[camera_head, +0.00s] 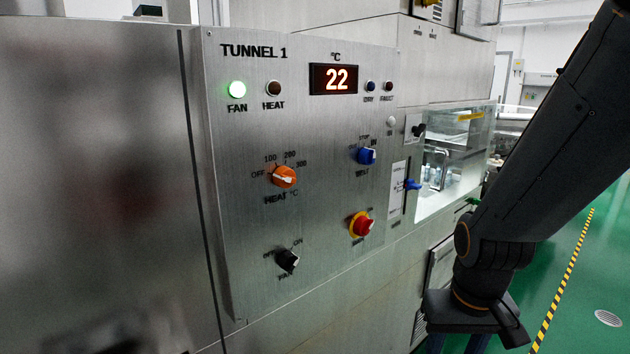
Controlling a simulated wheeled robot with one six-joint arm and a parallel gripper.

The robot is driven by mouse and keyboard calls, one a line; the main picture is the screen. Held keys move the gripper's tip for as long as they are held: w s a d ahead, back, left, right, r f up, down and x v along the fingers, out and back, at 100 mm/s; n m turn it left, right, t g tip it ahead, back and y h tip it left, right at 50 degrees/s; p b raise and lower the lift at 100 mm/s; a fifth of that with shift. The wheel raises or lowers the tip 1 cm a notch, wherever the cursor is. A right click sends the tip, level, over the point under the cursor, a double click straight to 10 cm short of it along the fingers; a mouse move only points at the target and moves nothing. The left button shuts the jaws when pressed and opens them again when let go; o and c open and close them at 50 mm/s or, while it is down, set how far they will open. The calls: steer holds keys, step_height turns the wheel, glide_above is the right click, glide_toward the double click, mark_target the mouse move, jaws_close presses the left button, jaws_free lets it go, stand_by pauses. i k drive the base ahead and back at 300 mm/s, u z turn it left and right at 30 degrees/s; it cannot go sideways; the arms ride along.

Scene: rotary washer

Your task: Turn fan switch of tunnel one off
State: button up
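The TUNNEL 1 panel (235,150) is a brushed-metal plate facing me. The fan switch (287,261) is a small black rotary knob at the panel's bottom left, above a FAN label. Its pale pointer mark leans up and right, toward the ON label. The green FAN light (237,89) at the top left is lit. My dark arm comes down from the upper right, and its lower links are to the right of the panel, well apart from the fan switch. My gripper's fingers do not show.
Other controls on the panel are an orange heat knob (284,177), a blue knob (367,155) and a red button on a yellow ring (362,224). The display (334,79) reads 22. Green floor with a yellow-black stripe (565,285) is at right.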

mark_target(287, 261)
steer(key=u, duration=0.05)
steer(key=k, duration=1.1)
steer(key=z, duration=0.4)
steer(key=i, duration=0.65)
steer(key=u, duration=0.2)
